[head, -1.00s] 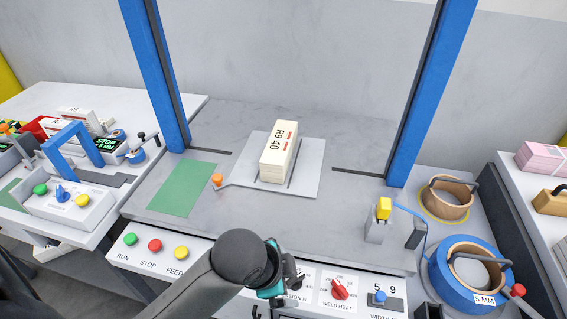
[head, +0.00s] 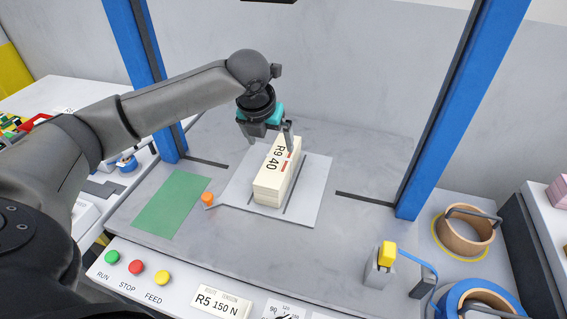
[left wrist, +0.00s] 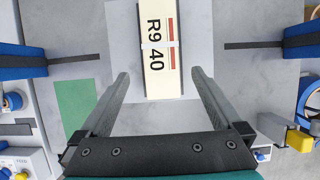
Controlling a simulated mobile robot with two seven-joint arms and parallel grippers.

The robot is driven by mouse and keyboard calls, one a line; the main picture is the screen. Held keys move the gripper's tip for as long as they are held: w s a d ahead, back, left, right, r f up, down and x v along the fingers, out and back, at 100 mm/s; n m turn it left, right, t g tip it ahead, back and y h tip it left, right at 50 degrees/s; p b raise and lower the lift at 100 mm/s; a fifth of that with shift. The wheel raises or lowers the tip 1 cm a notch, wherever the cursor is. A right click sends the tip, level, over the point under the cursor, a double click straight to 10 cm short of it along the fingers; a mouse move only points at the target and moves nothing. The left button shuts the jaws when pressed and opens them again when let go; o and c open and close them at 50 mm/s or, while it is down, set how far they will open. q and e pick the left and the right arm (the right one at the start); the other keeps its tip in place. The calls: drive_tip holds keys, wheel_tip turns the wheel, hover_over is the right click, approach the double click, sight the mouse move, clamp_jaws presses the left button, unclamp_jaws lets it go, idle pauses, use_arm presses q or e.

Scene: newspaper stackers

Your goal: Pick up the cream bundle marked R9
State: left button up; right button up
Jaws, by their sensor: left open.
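The cream bundle marked R9 40 (head: 274,172) lies on a light grey plate (head: 309,200) in the middle of the grey worktop. It has red bars beside its lettering. My left gripper (head: 268,148) is open above the far part of the bundle in the head view. In the left wrist view the bundle (left wrist: 161,50) shows ahead of and between the two spread fingers of the gripper (left wrist: 160,78), with room on each side. I cannot tell how far above the bundle the fingertips are. My right gripper is not in view.
Blue posts (head: 468,100) stand at both sides of the worktop. An orange knob (head: 207,198) sits at the plate's left corner, beside a green mat (head: 173,203). A yellow-topped device (head: 386,254) and tape rolls (head: 466,231) are at the right. Buttons line the front panel.

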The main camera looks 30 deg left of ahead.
sight(278, 160)
use_arm(q)
drive_tip(key=b+x, duration=0.2)
drive_tip(key=x, duration=0.7)
drive_tip(key=shift+w+a+f, duration=0.1)
drive_tip(key=shift+w+f, duration=0.05)
drive_tip(key=shift+b+x, duration=0.9)
drive_tip(key=shift+x, duration=1.9)
drive_tip(key=shift+w, duration=0.2)
clamp_jaws()
drive_tip(key=shift+w+r, duration=0.1)
drive_tip(key=shift+r, duration=0.15)
